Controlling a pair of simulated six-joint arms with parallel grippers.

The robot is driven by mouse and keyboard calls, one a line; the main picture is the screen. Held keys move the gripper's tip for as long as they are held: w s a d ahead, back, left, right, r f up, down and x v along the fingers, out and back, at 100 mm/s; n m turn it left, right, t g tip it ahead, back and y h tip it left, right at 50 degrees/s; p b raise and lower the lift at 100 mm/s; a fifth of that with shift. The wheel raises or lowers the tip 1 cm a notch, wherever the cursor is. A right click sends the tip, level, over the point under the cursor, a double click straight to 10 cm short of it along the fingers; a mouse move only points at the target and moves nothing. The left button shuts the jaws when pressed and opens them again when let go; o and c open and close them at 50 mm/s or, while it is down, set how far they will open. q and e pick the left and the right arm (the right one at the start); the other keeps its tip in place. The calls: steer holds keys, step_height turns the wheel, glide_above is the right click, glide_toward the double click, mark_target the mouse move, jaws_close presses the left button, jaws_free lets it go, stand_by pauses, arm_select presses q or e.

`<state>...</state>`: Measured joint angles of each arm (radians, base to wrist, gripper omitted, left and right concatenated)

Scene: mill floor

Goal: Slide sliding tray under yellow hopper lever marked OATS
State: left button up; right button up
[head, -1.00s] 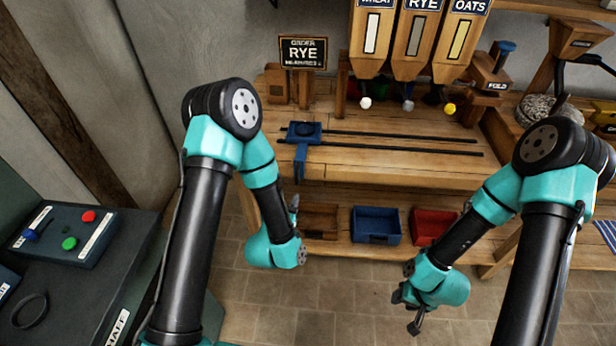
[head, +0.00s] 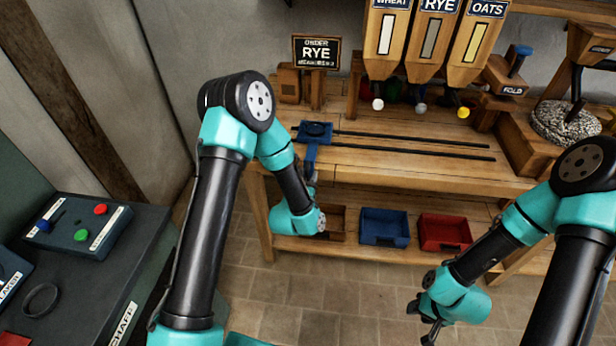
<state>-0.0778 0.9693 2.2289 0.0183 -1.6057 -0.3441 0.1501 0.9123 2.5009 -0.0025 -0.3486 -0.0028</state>
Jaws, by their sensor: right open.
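The blue sliding tray (head: 315,128) sits at the left end of two dark rails on the wooden bench. Its blue handle (head: 309,155) hangs toward the bench's front edge. The yellow lever knob (head: 463,112) is below the OATS hopper (head: 480,45), well to the right of the tray. My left gripper (head: 310,177) is at the lower end of the handle, partly hidden by its wrist; whether its jaws are around the handle cannot be seen. My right gripper (head: 431,335) is open and empty, low over the floor, in front of the bench.
The WHEAT hopper (head: 386,40) has a white knob (head: 378,104), the RYE hopper (head: 430,45) a grey one (head: 421,107). A sign (head: 317,52) reads RYE. Blue (head: 384,228) and red (head: 444,232) bins stand on the lower shelf. The rails (head: 420,141) right of the tray look clear.

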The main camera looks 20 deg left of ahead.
arm_select(q)
jaws_close()
steer(key=shift+d, duration=0.1)
stand_by(0.3)
